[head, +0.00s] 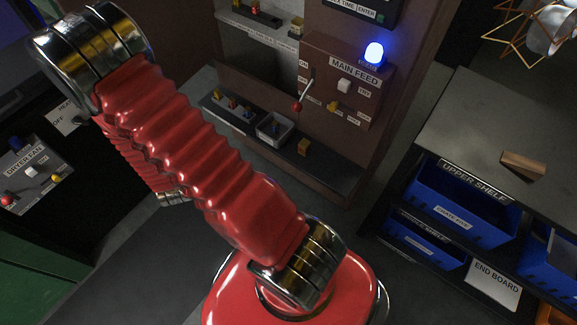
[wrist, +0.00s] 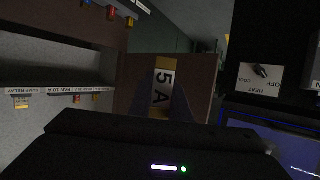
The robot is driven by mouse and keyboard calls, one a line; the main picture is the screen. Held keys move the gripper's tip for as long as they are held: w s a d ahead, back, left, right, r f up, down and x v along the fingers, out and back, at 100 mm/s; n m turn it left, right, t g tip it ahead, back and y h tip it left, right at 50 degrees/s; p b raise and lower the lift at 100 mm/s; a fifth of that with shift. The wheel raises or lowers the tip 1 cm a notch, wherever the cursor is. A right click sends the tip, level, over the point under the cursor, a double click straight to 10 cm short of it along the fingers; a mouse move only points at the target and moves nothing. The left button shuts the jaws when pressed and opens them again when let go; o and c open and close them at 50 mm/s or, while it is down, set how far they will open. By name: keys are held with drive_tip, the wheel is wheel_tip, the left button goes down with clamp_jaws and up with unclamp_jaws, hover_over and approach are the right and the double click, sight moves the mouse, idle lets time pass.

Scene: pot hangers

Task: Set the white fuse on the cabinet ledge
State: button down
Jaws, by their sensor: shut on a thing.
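The white fuse (wrist: 163,84) shows in the wrist view, with a "5 A" label and yellowish ends. My gripper (wrist: 163,103) is shut on it, with dark fingers on either side, and a brown panel lies behind it. My gripper does not show in the head view. The brown cabinet (head: 335,60) stands at the top middle of the head view. Its dark ledge (head: 335,175) runs along the bottom front, bare at the right end. The wrist picture appears upside down.
A lever with a red knob (head: 297,106) sticks out above. A grey bench (head: 475,125) with blue bins stands right; a dryer fan panel (head: 32,172) stands left.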

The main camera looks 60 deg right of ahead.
drive_tip(key=s+d+f+m+g+h, duration=0.2)
drive_tip(key=s+d+f+m+g, duration=0.3)
drive_tip(key=s, duration=0.4)
drive_tip(key=s+d+f+m+g+h, duration=0.25)
drive_tip(key=s+d+f, duration=0.4)
drive_tip(key=s, duration=0.35)
drive_tip(key=s+f+m+g+y, duration=0.1)
drive_tip(key=s+f+m+g, duration=0.2)
drive_tip(key=s, duration=2.1)
drive_tip(key=m+g, duration=0.4)
drive_tip(key=g, duration=0.2)
drive_tip(key=shift+s+d+m, duration=0.2)
drive_tip(key=shift+d+m, duration=0.15)
drive_tip(key=shift+d, duration=0.05)
drive_tip(key=shift+g+y, duration=0.25)
drive_tip(key=d, duration=0.6)
drive_tip(key=s+d+f, duration=0.1)
drive_tip(key=d, duration=0.6)
drive_tip(key=d+f, duration=0.1)
drive_tip(key=d, duration=0.5)
drive_tip(key=shift+s+d+f, duration=0.15)
drive_tip(key=shift+s+d, duration=0.1)
drive_tip(key=shift+s, duration=0.15)
drive_tip(key=shift+f, duration=0.45)
